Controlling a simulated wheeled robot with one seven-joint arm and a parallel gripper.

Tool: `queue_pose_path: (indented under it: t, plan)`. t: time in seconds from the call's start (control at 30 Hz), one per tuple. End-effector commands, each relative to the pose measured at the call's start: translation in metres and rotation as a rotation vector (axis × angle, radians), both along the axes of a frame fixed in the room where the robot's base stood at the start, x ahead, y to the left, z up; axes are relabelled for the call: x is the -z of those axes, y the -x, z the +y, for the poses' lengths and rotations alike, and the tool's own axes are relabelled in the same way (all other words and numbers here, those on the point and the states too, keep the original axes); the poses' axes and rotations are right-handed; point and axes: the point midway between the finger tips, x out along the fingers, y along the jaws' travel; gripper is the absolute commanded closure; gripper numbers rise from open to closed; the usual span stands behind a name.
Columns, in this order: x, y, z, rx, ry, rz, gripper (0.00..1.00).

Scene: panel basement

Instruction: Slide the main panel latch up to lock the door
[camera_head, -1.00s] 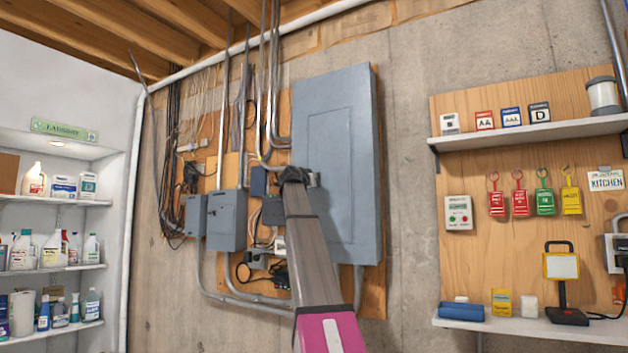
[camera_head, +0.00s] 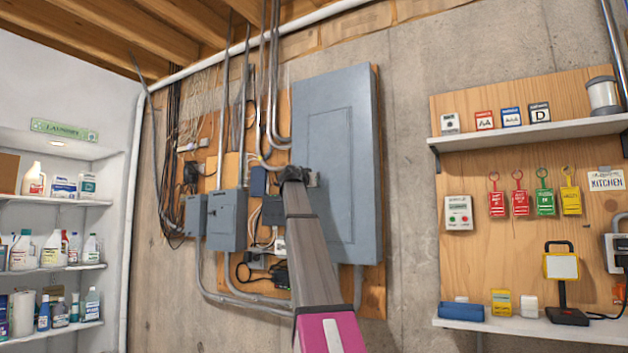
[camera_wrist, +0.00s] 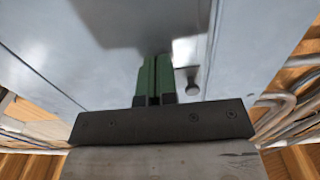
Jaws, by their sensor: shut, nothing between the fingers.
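The main panel (camera_head: 350,210) is a large grey metal box on the wall, with its door (camera_head: 325,165) closed flat in the head view. My arm reaches up in front of its left edge, and my gripper's fingertips are hidden there behind the wrist. In the wrist view my gripper (camera_wrist: 153,75) has its green fingers together, empty, close to the grey panel face (camera_wrist: 110,35). A small gap shows between the fingers and the knob.
Smaller grey boxes (camera_head: 227,220) and conduits (camera_head: 273,100) are left of the panel. Laundry shelves (camera_head: 50,200) stand at the far left. Bare concrete wall (camera_head: 405,160) lies right of the panel.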

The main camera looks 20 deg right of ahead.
Motion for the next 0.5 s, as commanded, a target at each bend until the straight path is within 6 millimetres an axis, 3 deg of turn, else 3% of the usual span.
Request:
queue_pose_path:
  t: [0.5]
  plan:
    - [-0.0071, -0.0003, -0.0001, 0.000, 0.000, 0.000, 1.00]
